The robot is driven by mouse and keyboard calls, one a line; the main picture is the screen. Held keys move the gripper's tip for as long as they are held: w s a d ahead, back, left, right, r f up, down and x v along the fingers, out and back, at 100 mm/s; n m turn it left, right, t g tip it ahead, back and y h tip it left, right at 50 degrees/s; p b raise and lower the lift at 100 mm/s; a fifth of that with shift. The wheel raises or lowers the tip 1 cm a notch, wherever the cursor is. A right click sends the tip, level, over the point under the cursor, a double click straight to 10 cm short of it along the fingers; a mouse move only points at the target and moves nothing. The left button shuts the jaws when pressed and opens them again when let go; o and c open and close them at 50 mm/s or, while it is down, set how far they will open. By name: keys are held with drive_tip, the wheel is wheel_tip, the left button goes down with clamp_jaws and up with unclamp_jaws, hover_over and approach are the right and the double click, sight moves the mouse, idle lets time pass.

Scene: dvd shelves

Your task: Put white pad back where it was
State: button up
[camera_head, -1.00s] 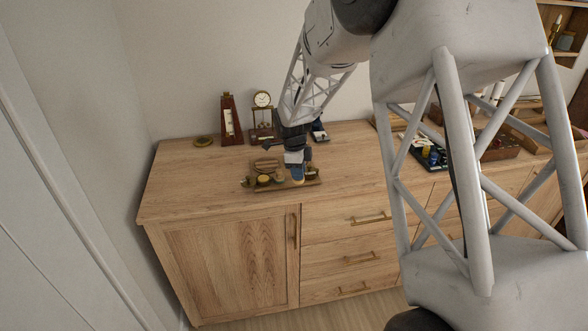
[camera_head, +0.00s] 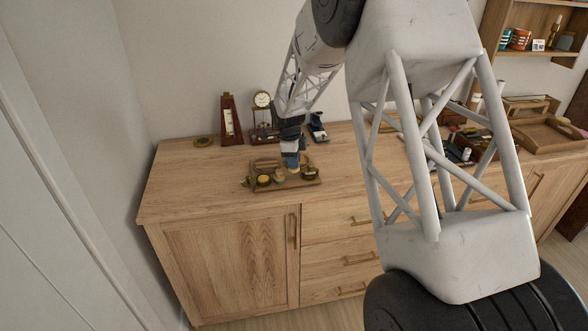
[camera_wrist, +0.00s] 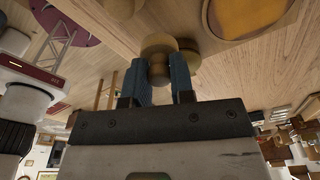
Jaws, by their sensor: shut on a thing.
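My gripper (camera_head: 292,160) is over the right part of a small wooden tray (camera_head: 262,189) on the cabinet. In the wrist view its blue fingers (camera_wrist: 160,88) are shut on a small tan, knob-shaped piece (camera_wrist: 158,45). This may be the pad's handle; I see no white face on it, and the fingers hide part of it. I cannot tell whether the held piece touches the tray.
A metronome (camera_head: 231,120) and a clock (camera_head: 262,100) stand behind the tray. A dark object (camera_head: 317,128) stands to the right of my gripper. Other trays (camera_head: 545,135) are at the far right.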

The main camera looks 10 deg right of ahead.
drive_tip(key=shift+f, duration=1.75)
drive_tip(key=shift+f, duration=0.15)
drive_tip(key=o, duration=0.8)
drive_tip(key=r, duration=0.4)
drive_tip(key=a+r, duration=0.1)
drive_tip(key=r, duration=0.7)
drive_tip(key=shift+w+a+r, duration=0.1)
drive_tip(key=shift+w+a, duration=0.05)
drive_tip(key=shift+w, duration=0.15)
